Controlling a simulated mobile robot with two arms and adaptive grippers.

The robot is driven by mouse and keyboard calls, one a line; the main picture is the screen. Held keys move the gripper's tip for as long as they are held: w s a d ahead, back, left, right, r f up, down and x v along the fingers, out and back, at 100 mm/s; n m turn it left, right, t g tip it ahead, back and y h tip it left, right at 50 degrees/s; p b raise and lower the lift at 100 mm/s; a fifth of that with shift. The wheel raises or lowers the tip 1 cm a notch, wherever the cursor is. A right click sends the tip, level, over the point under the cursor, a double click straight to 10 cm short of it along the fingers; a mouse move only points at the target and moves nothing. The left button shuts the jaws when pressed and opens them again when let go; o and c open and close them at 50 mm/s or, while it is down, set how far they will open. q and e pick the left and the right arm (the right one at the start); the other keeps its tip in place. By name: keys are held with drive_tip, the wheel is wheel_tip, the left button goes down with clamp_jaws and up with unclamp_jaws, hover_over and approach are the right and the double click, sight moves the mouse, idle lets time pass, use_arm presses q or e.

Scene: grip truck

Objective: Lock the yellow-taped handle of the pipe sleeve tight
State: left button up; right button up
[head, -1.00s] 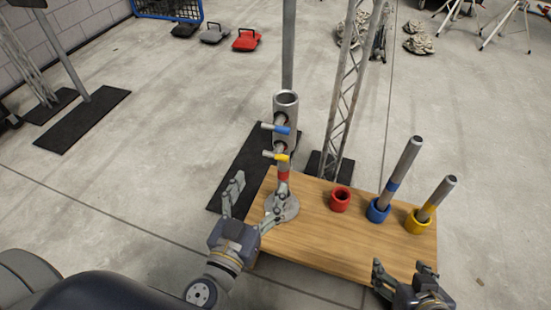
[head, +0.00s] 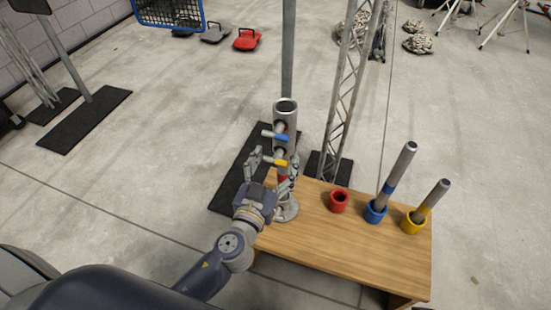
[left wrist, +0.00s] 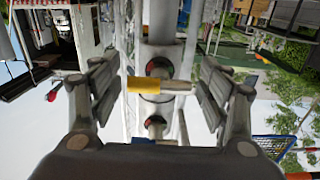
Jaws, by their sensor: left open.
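The grey pipe sleeve (head: 285,112) stands upright around a pole at the table's left end. Its yellow-taped handle (head: 281,162) sticks out crosswise, low on the sleeve, below a blue-taped handle (head: 282,137). My left gripper (head: 272,167) is open, with one finger on each side of the sleeve near the yellow handle. In the left wrist view the yellow-taped handle (left wrist: 142,83) lies crosswise between the open fingers, with visible gaps at both ends. The hole behind it in the sleeve shows too. My right gripper is out of view.
The wooden table (head: 335,250) bears a red cup (head: 339,201), a blue cup (head: 375,211) and a yellow cup (head: 411,224). Pipes lean in the blue and yellow cups. A lattice truss (head: 343,110) stands behind the table.

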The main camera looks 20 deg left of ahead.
use_arm(q)
drive_tip(key=shift+w, duration=0.25)
drive_tip(key=c, duration=1.1)
